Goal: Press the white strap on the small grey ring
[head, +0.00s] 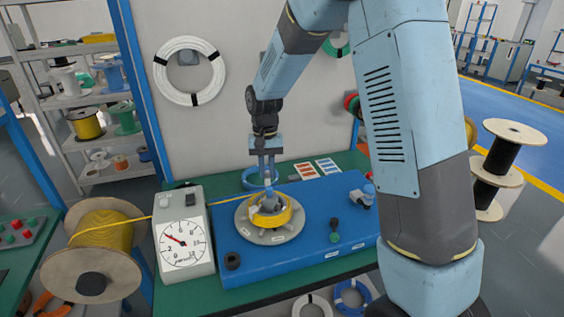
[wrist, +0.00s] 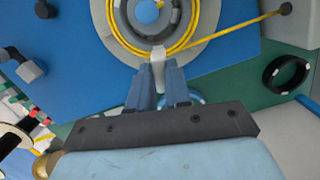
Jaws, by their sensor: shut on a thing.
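My gripper (head: 267,180) points down at the far side of the yellow cable coil. It is shut on a pale whitish strap (wrist: 157,57), which pokes out between the fingertips (wrist: 158,72) in the wrist view. The strap's tip reaches the coil's outer edge; I cannot tell whether it presses on it. The yellow coil (head: 287,214) lies on a round grey plate (head: 256,236). Inside the coil, a dark grey ring (wrist: 176,20) surrounds a blue hub (wrist: 148,11). I cannot tell for sure that this is the small grey ring.
A yellow cable runs from the spool (head: 103,235) past the gauge box (head: 183,238) to the coil. A blue coil (head: 248,180) lies behind the blue base (head: 310,247). A black ring with white bands (wrist: 268,78) lies on the green table.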

